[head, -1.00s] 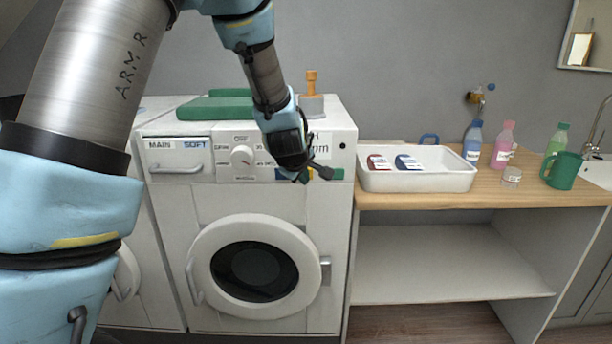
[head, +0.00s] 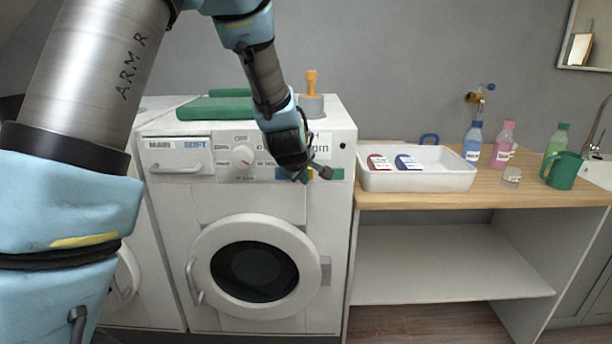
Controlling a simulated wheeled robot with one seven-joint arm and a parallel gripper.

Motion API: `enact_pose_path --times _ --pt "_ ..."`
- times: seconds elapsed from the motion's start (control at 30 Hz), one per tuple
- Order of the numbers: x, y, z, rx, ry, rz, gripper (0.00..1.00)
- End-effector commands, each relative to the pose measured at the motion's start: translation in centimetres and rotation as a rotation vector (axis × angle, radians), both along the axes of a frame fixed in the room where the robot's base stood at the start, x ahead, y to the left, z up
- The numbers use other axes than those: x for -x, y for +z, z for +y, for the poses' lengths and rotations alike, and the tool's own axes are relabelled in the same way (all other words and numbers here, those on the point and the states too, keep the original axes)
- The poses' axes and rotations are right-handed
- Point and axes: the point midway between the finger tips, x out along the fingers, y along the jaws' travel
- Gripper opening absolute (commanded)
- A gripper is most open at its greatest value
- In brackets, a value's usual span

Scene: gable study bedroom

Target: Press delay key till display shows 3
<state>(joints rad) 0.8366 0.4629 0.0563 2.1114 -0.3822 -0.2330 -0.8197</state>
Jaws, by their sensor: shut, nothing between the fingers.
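The white washing machine (head: 215,205) stands in the middle of the view, its round door shut. Its panel has a drawer marked MAIN and SOFT, a white dial (head: 241,158) and a row of coloured keys at the lower right. A green key (head: 336,174) shows at the right end of that row and part of a blue key (head: 281,174) shows to the left. My gripper (head: 316,175) is shut and empty, in front of the key row. It hides the middle keys and most of the display, where only "m" letters show. I cannot read a number or tell whether the fingertips touch a key.
To the right, a wooden counter (head: 400,201) holds a white tray (head: 455,181), several bottles and a green mug (head: 563,171). The floor before the counter is clear.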

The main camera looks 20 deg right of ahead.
Motion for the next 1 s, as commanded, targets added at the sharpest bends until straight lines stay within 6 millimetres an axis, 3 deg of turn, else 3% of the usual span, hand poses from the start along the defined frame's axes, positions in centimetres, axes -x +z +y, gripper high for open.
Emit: enact_pose_path --times 1.0 --pt "-1.08 0.00 -0.51 0.000 0.000 0.000 0.00"
